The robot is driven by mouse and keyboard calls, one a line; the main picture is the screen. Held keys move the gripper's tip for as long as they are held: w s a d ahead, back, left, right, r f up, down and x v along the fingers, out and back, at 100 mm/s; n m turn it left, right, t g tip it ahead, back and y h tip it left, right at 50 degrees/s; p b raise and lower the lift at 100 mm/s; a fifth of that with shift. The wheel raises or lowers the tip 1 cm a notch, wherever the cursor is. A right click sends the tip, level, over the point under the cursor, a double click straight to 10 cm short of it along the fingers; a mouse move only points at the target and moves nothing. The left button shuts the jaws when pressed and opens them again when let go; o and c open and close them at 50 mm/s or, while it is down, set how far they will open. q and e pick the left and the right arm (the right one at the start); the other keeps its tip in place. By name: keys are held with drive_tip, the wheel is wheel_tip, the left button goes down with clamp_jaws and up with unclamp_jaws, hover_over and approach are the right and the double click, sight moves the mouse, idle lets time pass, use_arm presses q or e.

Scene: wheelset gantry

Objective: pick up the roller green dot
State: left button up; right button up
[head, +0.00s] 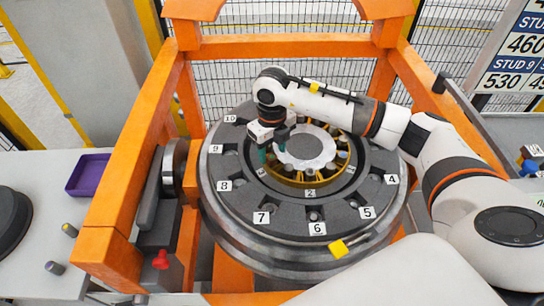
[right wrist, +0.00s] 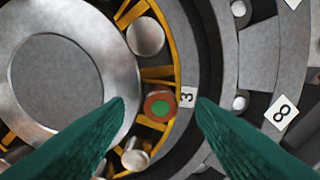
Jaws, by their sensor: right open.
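The roller with the green dot (right wrist: 160,107) sits in the yellow cage (right wrist: 172,48) beside the label 3. It has a reddish-brown end face around the dot. In the right wrist view my right gripper (right wrist: 160,108) is open, with its two green fingers on either side of the roller, apart from it in the picture. In the head view the right gripper (head: 272,154) hangs over the left part of the yellow cage, and I cannot make out the green dot there. My left gripper is not in view.
Silver rollers (right wrist: 146,37) stand in the cage around the silver hub (head: 306,147). A dark ring with number labels (head: 240,198) surrounds it. Orange gantry beams (head: 130,165) stand on both sides. A purple tray (head: 88,175) lies on the left table.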

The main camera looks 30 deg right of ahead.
sight(272, 156)
drive_tip(key=shift+f, duration=0.95)
clamp_jaws()
drive_tip(key=shift+r, duration=0.2)
drive_tip(key=shift+r, duration=0.3)
wheel_tip(272, 156, up, 8)
drive_tip(key=b, duration=0.3)
drive_tip(key=shift+f, duration=0.15)
drive_tip(key=shift+r, duration=0.75)
